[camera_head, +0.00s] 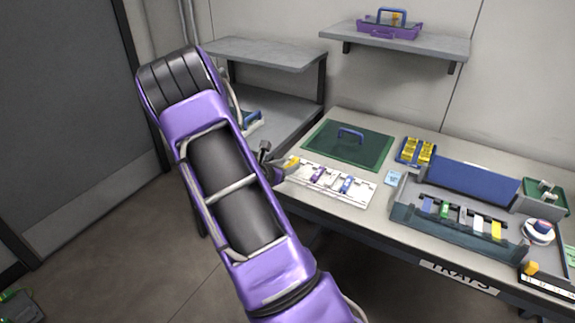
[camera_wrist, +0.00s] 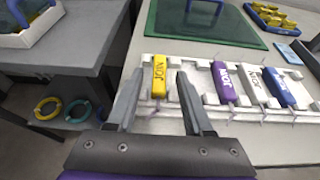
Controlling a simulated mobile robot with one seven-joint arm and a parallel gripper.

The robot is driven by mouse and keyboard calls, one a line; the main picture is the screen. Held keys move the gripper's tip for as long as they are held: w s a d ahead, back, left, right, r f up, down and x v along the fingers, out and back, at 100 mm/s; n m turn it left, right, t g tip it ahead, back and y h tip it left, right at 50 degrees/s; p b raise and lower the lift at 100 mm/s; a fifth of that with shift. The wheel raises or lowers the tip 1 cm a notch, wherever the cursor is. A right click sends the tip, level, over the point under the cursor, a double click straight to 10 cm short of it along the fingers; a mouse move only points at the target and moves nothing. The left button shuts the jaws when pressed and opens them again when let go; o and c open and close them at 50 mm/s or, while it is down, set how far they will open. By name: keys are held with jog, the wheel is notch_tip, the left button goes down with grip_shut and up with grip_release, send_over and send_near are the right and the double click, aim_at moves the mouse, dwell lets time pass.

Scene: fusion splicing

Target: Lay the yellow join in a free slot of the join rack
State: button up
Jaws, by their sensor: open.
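The white join rack (camera_wrist: 205,99) lies along the table's front edge in the wrist view; it also shows in the head view (camera_head: 334,190). The yellow join (camera_wrist: 160,76) lies at the rack's left end and shows beside my gripper in the head view (camera_head: 291,162). A purple join (camera_wrist: 223,82), a white join (camera_wrist: 250,84) and a blue join (camera_wrist: 279,88) lie further right in the rack, with a gap between yellow and purple. My gripper (camera_wrist: 161,78) is open, its fingers on either side of the yellow join. I cannot tell whether they touch it.
A green mat (camera_head: 347,146) with a blue handle lies behind the rack. A blue tray of yellow pieces (camera_head: 416,151) and a grey tool with a blue lid (camera_head: 467,178) stand to the right. A lower grey bench (camera_wrist: 70,55) stands left, across a gap from the table.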

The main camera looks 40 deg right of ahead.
jog(key=p+v, duration=0.1)
jog(key=v, duration=1)
jog(key=shift+a, duration=0.15)
jog(key=shift+s, duration=0.1)
